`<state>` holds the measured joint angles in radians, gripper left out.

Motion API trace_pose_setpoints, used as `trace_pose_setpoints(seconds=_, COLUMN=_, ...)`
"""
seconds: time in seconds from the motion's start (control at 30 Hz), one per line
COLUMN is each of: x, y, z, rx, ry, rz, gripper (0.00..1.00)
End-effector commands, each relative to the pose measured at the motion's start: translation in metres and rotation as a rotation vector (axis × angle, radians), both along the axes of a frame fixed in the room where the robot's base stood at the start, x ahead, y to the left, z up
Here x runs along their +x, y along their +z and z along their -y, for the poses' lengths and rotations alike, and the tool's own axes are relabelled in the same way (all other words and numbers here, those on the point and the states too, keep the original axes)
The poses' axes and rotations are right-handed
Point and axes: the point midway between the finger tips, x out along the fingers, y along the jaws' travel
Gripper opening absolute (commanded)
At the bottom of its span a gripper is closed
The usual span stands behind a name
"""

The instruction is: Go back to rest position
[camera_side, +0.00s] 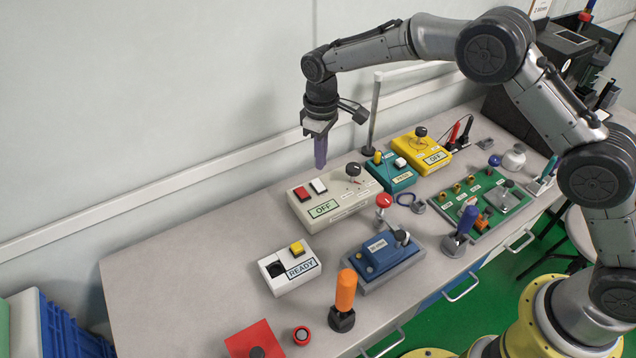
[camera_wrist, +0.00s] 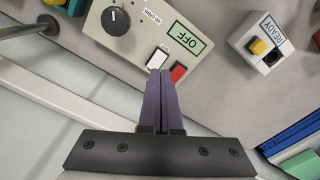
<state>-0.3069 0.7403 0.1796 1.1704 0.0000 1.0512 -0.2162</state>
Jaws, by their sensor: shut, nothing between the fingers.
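My gripper (camera_side: 320,152) hangs from my raised arm at the back of the table, pointing down. Its purple fingers are together with nothing between them. It is above and behind the beige tester (camera_side: 325,208), which has a red button, a white button, a dark knob and an OFF label. In the wrist view my gripper's fingertips (camera_wrist: 162,75) appear just below the white button (camera_wrist: 157,59) and red button (camera_wrist: 178,72) in the picture. In the side view the fingers are clear of the tester.
The white READY box (camera_side: 290,285), the blue tester (camera_side: 385,262), the teal tester (camera_side: 391,179) and the yellow tester (camera_side: 421,153) stand nearby. A grey post (camera_side: 375,115) rises close to the right of my gripper. The table's left end (camera_side: 170,270) is clear.

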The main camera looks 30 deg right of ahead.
Motion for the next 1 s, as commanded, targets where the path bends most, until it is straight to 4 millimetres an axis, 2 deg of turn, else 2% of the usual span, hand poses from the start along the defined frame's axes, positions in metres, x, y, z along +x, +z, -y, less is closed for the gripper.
trace_pose_setpoints(seconds=0.37, x=0.000, y=0.000, z=0.001, rx=0.000, ry=-0.002, rz=0.000, gripper=0.00)
trace_pose_setpoints(seconds=0.47, x=0.005, y=0.014, z=0.006, rx=0.007, ry=-0.014, rz=0.025, gripper=0.00)
trace_pose_setpoints(seconds=0.57, x=0.012, y=0.055, z=0.016, rx=0.027, ry=-0.034, rz=0.092, gripper=0.00)
trace_pose_setpoints(seconds=0.67, x=0.006, y=0.107, z=0.034, rx=0.045, ry=-0.062, rz=0.161, gripper=0.00)
trace_pose_setpoints(seconds=0.7, x=-0.001, y=0.128, z=0.043, rx=0.051, ry=-0.074, rz=0.186, gripper=0.00)
trace_pose_setpoints(seconds=0.8, x=-0.023, y=0.173, z=0.063, rx=0.064, ry=-0.106, rz=0.243, gripper=0.00)
trace_pose_setpoints(seconds=0.87, x=-0.039, y=0.196, z=0.075, rx=0.071, ry=-0.126, rz=0.277, gripper=0.00)
trace_pose_setpoints(seconds=1.0, x=-0.084, y=0.239, z=0.101, rx=0.084, ry=-0.177, rz=0.344, gripper=0.00)
